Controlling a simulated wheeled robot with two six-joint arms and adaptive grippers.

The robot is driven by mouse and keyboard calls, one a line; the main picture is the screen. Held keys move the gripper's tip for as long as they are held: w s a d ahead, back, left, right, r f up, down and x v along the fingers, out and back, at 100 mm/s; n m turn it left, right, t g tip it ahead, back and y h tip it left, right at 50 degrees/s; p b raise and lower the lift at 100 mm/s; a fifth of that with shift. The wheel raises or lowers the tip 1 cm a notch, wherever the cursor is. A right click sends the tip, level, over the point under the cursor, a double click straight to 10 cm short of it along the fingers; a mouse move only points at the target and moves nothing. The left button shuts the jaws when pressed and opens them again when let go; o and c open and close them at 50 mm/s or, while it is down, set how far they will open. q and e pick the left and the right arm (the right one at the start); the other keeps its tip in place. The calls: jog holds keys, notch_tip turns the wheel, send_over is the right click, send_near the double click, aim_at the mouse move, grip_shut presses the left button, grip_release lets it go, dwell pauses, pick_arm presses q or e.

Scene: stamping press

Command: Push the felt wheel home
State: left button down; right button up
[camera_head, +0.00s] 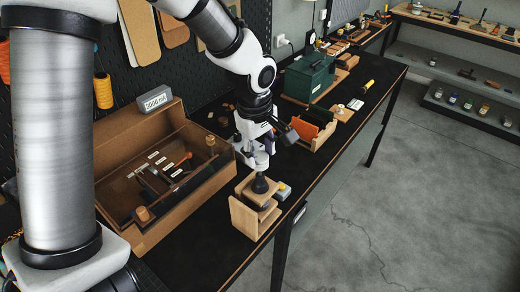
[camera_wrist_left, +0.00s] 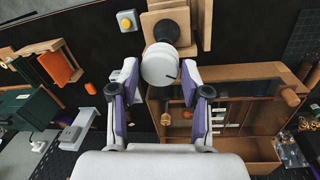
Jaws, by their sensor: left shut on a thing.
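A white round piece, apparently the felt wheel (camera_head: 261,160), sits between the fingertips of my left gripper (camera_head: 252,151). In the wrist view the white piece partly covers the knob (camera_wrist_left: 167,30). I cannot tell whether they touch. My right gripper is not in view.
A large open wooden box (camera_head: 177,214) with tools stands left of the press. A small grey block with a yellow button (camera_head: 283,191) sits right beside the press. A wooden holder with an orange piece (camera_head: 305,130) and a green case (camera_head: 308,76) stand farther back. The table's front edge is close.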

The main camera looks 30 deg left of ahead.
aim_at(260, 158)
pick_arm(q)
jog(key=shift+f, duration=0.2)
jog(key=shift+f+b, duration=1.3)
jog(key=shift+f, duration=0.25)
jog(key=shift+c, duration=2.3)
grip_release()
notch_tip(260, 158, up, 12)
jog(key=s, duration=0.1)
jog(key=shift+s+a, duration=0.1)
jog(key=shift+a, duration=0.05)
